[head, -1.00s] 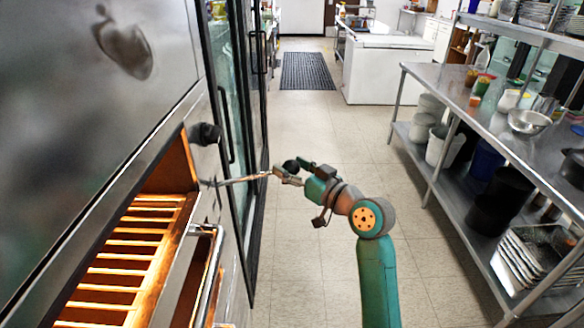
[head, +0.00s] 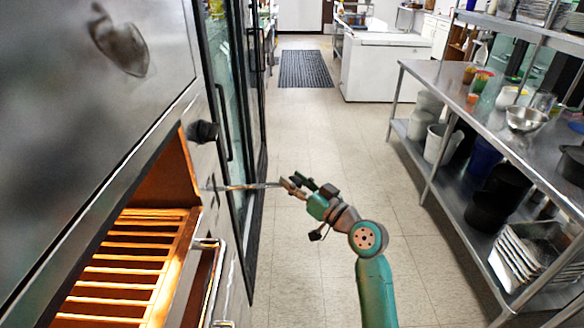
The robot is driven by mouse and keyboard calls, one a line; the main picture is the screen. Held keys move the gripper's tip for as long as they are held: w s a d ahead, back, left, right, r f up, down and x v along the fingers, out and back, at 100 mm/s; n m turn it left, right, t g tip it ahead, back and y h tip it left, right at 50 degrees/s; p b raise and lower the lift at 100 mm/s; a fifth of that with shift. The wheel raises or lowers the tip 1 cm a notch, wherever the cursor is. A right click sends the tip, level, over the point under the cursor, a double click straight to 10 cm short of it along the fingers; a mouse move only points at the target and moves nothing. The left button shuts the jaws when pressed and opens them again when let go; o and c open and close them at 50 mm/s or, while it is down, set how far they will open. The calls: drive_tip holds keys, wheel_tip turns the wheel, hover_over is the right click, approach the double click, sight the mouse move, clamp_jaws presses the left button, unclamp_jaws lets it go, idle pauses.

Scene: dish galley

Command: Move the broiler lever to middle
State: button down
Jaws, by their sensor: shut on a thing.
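The broiler lever (head: 245,187) is a thin metal rod that sticks out to the right from the broiler's front panel, below a black knob. It lies nearly level in the picture. My gripper (head: 287,185) is shut on its outer end, to the right of the panel. The broiler (head: 140,145) fills the left side, with its glowing orange rack (head: 125,255) in the open bay. The fingertips are small here, and the lever's pivot is hard to make out.
A black knob (head: 205,132) sits above the lever, and a metal handle (head: 208,243) is below it. Glass-door cabinets (head: 225,80) stand just beyond. A steel shelf table (head: 480,110) with dishes is at the right. The tiled floor between is clear.

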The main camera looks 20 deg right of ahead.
wheel_tip(320, 180, down, 4)
drive_tip(key=shift+a+r, duration=0.1)
drive_tip(key=shift+r, duration=0.05)
drive_tip(key=c, duration=0.6)
unclamp_jaws()
drive_tip(key=shift+r, duration=0.1)
drive_tip(key=shift+s, duration=0.2)
drive_tip(key=v, duration=1.1)
drive_tip(key=shift+s, duration=0.3)
